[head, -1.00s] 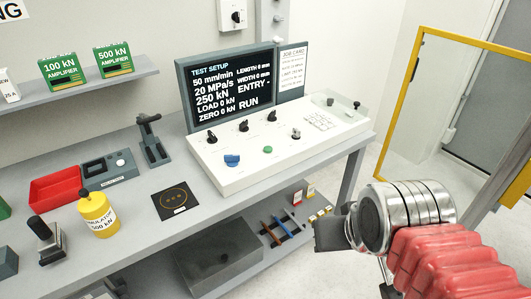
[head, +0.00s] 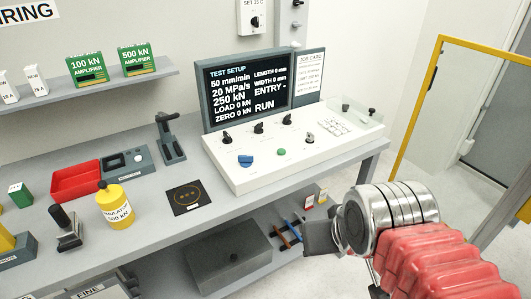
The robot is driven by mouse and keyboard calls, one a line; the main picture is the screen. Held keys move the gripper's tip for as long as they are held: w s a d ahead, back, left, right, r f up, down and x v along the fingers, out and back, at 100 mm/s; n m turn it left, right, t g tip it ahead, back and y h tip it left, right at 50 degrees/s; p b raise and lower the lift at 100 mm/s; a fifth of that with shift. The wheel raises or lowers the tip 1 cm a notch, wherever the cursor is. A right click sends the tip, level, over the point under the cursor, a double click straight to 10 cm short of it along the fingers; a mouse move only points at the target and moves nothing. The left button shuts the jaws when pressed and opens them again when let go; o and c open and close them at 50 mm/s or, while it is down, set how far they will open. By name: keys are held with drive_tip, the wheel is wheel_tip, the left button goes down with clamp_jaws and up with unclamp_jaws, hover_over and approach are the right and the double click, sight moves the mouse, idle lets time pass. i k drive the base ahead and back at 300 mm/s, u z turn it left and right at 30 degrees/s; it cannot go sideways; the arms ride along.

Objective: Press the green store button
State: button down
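The green button (head: 281,152) is a small round cap on the sloped front of the white control console (head: 243,178). The dark screen (head: 248,88) behind reads TEST SETUP, with ENTRY and RUN lines. My gripper (head: 318,238) is a dark grey shape at the end of my silver and red arm, in front of and below the console's right part, apart from the button. Its fingers do not show clearly enough to tell open from shut.
The grey bench (head: 150,213) carries a red tray (head: 76,182), a yellow simulator bottle (head: 114,207) and a black mat (head: 184,199). A yellow frame (head: 412,110) stands at right. Open floor lies between bench and frame.

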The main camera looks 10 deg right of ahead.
sight(281, 152)
drive_tip(key=u, duration=0.7)
drive_tip(key=i, duration=1)
